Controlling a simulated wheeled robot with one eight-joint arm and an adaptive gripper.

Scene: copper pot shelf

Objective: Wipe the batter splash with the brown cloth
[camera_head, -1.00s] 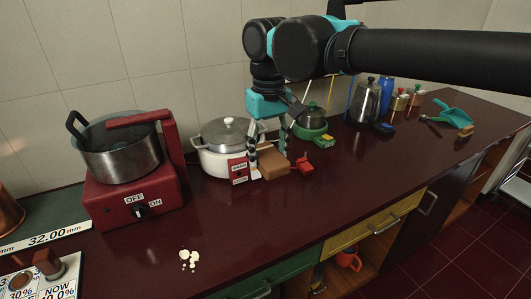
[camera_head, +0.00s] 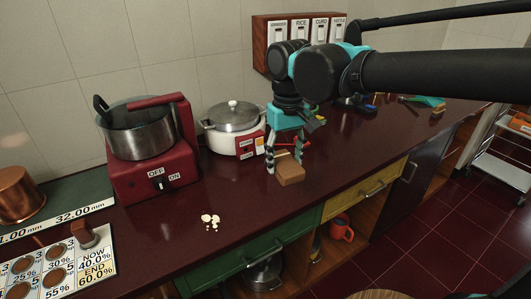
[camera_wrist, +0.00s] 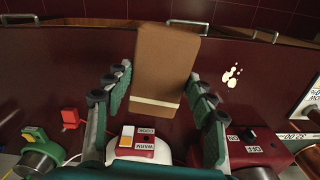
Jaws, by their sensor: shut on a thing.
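The batter splash (camera_head: 210,221) is a small group of pale spots on the dark red counter, in front of the red cooker. It also shows in the wrist view (camera_wrist: 232,76), right of the cloth. The brown cloth (camera_head: 290,171) is a folded block with a pale band. My gripper (camera_head: 284,156) is shut on it. In the wrist view the cloth (camera_wrist: 165,60) extends out from between the two green-padded fingers. The cloth is to the right of the splash and apart from it. Whether the cloth touches the counter I cannot tell.
A red cooker (camera_head: 157,184) with a steel pot stands left; a white lidded pot (camera_head: 233,128) stands behind the gripper. A panel with discs (camera_head: 50,270) lies at front left. The counter between cloth and splash is clear.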

